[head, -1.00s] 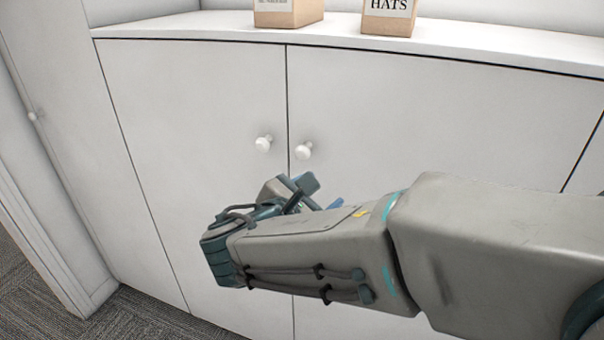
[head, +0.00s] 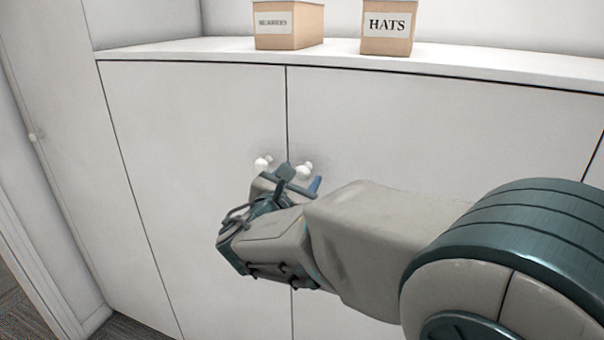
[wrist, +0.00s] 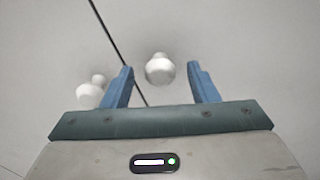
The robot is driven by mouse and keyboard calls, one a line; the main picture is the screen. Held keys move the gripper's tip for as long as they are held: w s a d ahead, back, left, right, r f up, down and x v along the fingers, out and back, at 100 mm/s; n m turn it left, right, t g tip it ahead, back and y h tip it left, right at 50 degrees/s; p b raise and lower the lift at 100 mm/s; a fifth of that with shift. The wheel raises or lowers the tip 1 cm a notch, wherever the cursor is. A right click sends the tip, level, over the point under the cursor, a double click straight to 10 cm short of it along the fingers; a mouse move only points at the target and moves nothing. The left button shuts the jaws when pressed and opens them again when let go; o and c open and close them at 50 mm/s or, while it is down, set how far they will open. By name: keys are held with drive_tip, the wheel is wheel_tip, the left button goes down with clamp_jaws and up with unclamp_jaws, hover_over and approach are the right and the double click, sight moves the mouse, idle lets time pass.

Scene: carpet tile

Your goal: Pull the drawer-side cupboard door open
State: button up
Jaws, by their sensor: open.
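Two white cupboard doors meet at a dark vertical seam, the left door (head: 190,150) and the right door (head: 420,150); both are shut. Each has a round white knob near the seam, the left knob (head: 263,163) and the right knob (head: 304,171). My gripper (head: 301,180) is open just in front of the right knob. In the wrist view, the right knob (wrist: 160,69) sits between the tips of the two blue fingers, with a gap on each side. The left knob (wrist: 91,92) lies outside the left finger. I cannot tell how deep the right knob is between the fingers.
A white counter top (head: 340,57) runs above the doors. A cardboard box (head: 288,27) and a box labelled HATS (head: 387,28) stand on it. Another white panel with a small knob (head: 32,137) is at the far left. Grey carpet (head: 122,328) shows below.

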drive_tip(key=shift+x, duration=1.05)
clamp_jaws()
drive_tip(key=shift+s, duration=0.1)
